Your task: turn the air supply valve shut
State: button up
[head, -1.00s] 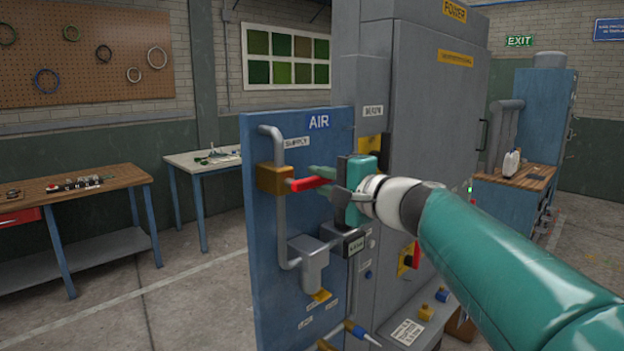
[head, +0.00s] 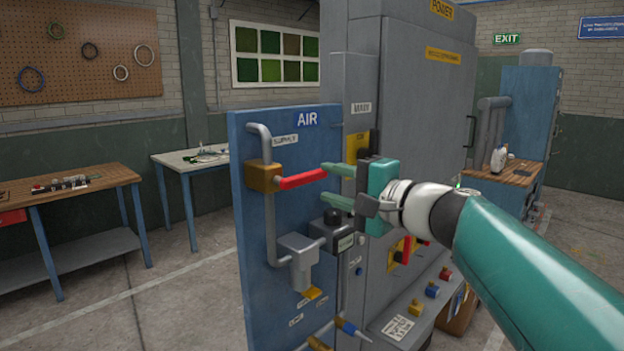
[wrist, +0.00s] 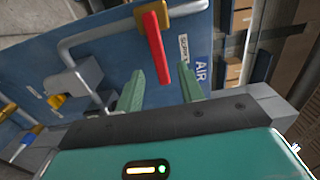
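The air supply valve is a brass body (head: 263,177) with a red lever handle (head: 302,179) on a grey pipe on the blue AIR panel (head: 250,250). In the head view the lever points right, across the vertical pipe, its free end slightly raised. My gripper (head: 328,184) is open, with its green fingers just right of the lever's free end. In the wrist view the red lever (wrist: 156,48) hangs from the brass body (wrist: 166,12), its end showing between the fingertips of my gripper (wrist: 161,85). No contact shows; the exact depth is unclear.
A dark-topped box (head: 333,236) and a grey filter unit (head: 298,262) sit below the lever. The grey POWER cabinet (head: 420,110) stands close behind my gripper. Workbenches (head: 70,190) stand at the left, with open floor before them.

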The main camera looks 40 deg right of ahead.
jog(key=s, duration=0.7)
jog(key=shift+s+d, duration=0.15)
jog(key=shift+s, duration=0.15)
jog(key=w+a+f+n+g+y, duration=0.2)
jog(key=w+a+f+n+g, duration=0.25)
jog(key=a+f, duration=0.4)
jog(key=w+a+f+n+g+y, duration=0.1)
jog(key=w+a+f+n+g, duration=0.2)
jog(key=a+f+n, duration=0.5)
jog(key=s+a+f+n+g+h, duration=0.3)
jog(key=a+f+n+g, duration=0.2)
jog(key=a+f, duration=0.6)
jog(key=shift+s+a+h, duration=0.15)
jog(key=shift+s+h, duration=0.1)
jog(key=shift+h, duration=0.05)
